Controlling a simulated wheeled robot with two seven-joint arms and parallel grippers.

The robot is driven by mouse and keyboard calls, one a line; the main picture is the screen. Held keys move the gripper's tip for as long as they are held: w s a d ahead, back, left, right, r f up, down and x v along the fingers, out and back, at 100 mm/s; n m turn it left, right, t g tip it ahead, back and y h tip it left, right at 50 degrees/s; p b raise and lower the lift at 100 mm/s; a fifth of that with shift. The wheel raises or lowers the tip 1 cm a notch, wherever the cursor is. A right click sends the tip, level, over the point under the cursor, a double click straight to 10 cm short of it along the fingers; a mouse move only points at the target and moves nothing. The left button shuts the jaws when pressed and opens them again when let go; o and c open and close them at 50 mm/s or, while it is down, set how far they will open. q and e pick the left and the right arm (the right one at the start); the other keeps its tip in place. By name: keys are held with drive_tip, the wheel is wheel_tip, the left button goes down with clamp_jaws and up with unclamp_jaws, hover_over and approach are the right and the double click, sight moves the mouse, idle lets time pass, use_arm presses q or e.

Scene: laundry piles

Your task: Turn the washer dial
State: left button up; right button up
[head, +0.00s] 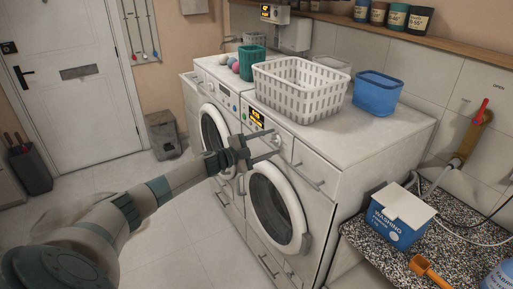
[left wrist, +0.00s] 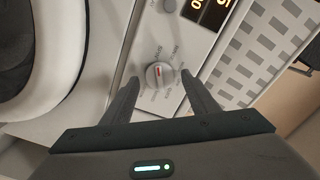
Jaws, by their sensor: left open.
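In the head view my left gripper (head: 278,143) reaches from the left to the front panel of the nearer washer (head: 313,150). Its fingers are open and hold nothing. The dial is hard to make out there, close to the fingertips. My right gripper is not in view.
A white basket (head: 300,97) and a blue tub (head: 377,95) stand on the washer top. A lit display (head: 256,118) is left of the fingers, and the round door (head: 272,205) is below. A detergent box (head: 397,222) stands on the speckled counter at right.

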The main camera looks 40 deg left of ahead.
use_arm(q)
drive_tip(key=b+v, duration=0.6)
drive_tip(key=v, duration=1.1)
drive_tip(key=shift+s, duration=0.15)
idle(0.6)
